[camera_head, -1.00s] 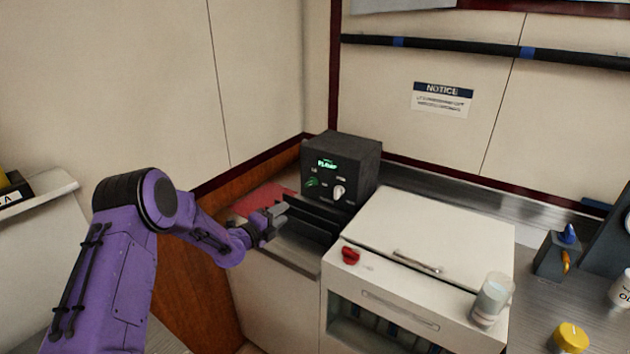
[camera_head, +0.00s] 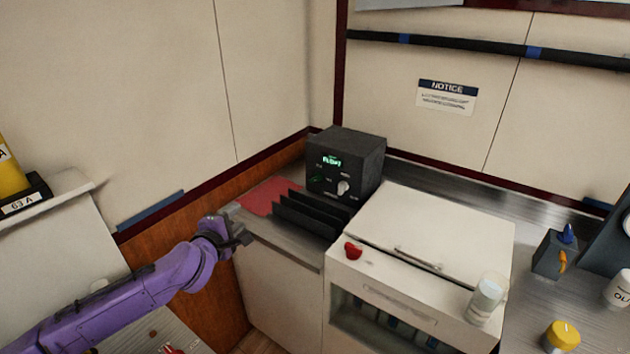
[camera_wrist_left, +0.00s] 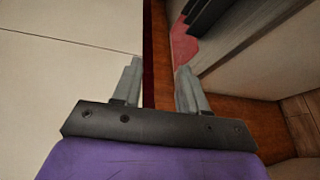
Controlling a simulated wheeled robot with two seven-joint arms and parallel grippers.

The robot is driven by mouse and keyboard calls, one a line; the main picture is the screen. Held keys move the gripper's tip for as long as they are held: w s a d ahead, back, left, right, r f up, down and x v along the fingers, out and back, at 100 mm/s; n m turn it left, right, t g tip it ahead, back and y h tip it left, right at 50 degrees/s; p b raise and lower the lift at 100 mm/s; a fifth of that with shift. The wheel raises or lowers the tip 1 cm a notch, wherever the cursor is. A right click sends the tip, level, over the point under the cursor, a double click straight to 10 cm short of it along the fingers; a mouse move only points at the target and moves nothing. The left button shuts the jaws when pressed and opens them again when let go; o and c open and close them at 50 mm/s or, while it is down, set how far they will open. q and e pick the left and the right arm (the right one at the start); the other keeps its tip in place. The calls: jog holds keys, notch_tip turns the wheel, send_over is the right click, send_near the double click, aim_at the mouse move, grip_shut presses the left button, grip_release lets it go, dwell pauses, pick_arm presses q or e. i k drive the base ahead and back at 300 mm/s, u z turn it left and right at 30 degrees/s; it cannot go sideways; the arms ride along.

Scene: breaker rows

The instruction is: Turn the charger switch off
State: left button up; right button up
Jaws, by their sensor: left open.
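The charger appears to be the black box (camera_head: 368,158) with a lit green display, standing in the back corner of the counter. Its front has a white knob (camera_head: 343,188) at the right and a small green control (camera_head: 317,179) at the left. I cannot tell which of them is the switch, or its setting. My left gripper (camera_head: 240,223) is open and empty, left of the charger and apart from it, near the counter's left edge. In the left wrist view its two fingers (camera_wrist_left: 158,82) are spread with nothing between them. My right gripper is not in view.
A black slotted rack (camera_head: 306,218) stands in front of the charger, beside a red mat (camera_head: 268,196). A white cabinet (camera_head: 440,230) with a red knob (camera_head: 353,251) and a glass jar (camera_head: 486,297) is to the right. Walls close off the corner.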

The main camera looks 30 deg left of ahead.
aim_at(318, 176)
jog(key=i, duration=1)
